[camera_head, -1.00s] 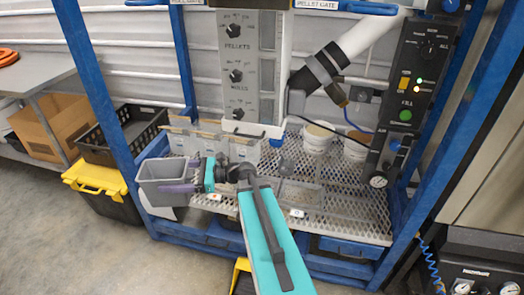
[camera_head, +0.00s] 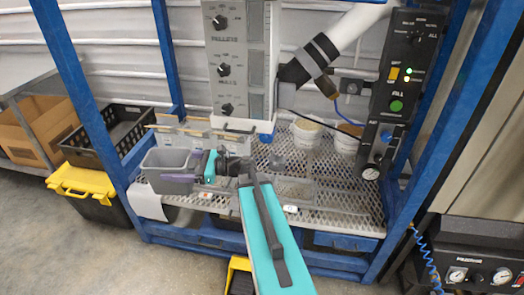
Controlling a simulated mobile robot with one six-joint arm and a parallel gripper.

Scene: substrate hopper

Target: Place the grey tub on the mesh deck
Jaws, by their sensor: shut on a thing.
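The grey tub (camera_head: 169,172) is at the left end of the mesh deck, in front of the blue frame's left post. My gripper (camera_head: 192,172) reaches in from the right and is shut on the tub's right side, its purple fingers at the wall. The tub looks upright and empty. The mesh deck (camera_head: 338,203) spans the inside of the blue frame. I cannot tell whether the tub's base touches the deck or hangs just above it.
Clear bins (camera_head: 205,135) stand behind the tub. Two white buckets (camera_head: 306,132) stand at the deck's back right. A hopper panel (camera_head: 238,60) hangs above. A yellow-lidded black box (camera_head: 85,188) is on the floor at left. The deck's front right is mostly bare.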

